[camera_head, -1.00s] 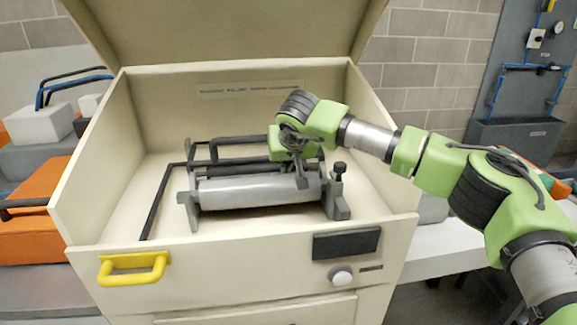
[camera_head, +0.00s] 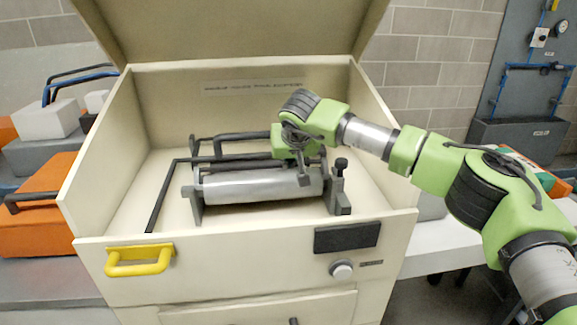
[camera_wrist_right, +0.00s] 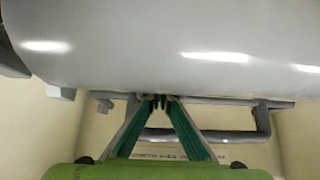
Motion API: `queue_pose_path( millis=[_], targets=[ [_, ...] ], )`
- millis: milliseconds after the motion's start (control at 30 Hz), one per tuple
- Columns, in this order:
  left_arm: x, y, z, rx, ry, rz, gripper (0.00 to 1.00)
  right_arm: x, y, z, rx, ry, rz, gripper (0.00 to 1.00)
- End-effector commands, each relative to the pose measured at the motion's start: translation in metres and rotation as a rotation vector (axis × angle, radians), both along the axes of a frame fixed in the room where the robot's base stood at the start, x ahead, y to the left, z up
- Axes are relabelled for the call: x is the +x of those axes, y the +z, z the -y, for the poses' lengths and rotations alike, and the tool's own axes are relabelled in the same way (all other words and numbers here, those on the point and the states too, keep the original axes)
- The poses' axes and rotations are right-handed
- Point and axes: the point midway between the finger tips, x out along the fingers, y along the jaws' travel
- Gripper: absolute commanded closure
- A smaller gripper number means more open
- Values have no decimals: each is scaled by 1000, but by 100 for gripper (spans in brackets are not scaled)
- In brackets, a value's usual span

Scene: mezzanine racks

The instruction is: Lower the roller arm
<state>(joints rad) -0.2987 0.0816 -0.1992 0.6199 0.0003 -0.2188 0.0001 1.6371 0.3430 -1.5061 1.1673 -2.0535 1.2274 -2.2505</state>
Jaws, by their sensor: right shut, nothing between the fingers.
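A silver roller (camera_head: 250,186) lies across two grey brackets inside the open cream cabinet. It fills the top of the right wrist view (camera_wrist_right: 150,50). Dark bars (camera_head: 240,137) form a frame behind and above the roller. In the right wrist view a grey looped bar (camera_wrist_right: 205,135) lies beyond the fingers. My right gripper (camera_head: 303,178) is over the roller's right part, its fingers pointing down. In the right wrist view its fingertips (camera_wrist_right: 160,102) are together and empty, close to the roller's edge. I cannot tell whether they touch the roller or a bar.
The cabinet lid (camera_head: 225,30) is raised. A yellow handle (camera_head: 140,259) and a white knob (camera_head: 342,271) are on the front. The cabinet side walls flank the roller. Orange and grey boxes stand to the left.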

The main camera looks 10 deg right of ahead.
Motion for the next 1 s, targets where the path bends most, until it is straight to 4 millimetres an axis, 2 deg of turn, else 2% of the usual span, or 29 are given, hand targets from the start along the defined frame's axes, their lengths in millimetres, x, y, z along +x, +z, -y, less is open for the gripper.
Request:
queue_pose_path(
  millis=[300,500,667,1000],
  targets=[
    [-1,0,1,-2,0,-2,100,-41,54,0,0,2,4,100],
    [-1,0,2,-1,-1,-2,100,-60,77,1,-1,0,2,100],
    [-1,0,2,-2,0,-2,100,-66,83,0,-2,1,-1,100],
    [-2,0,2,-1,-1,-2,100,-67,84,0,-1,0,-1,100]
  ],
)
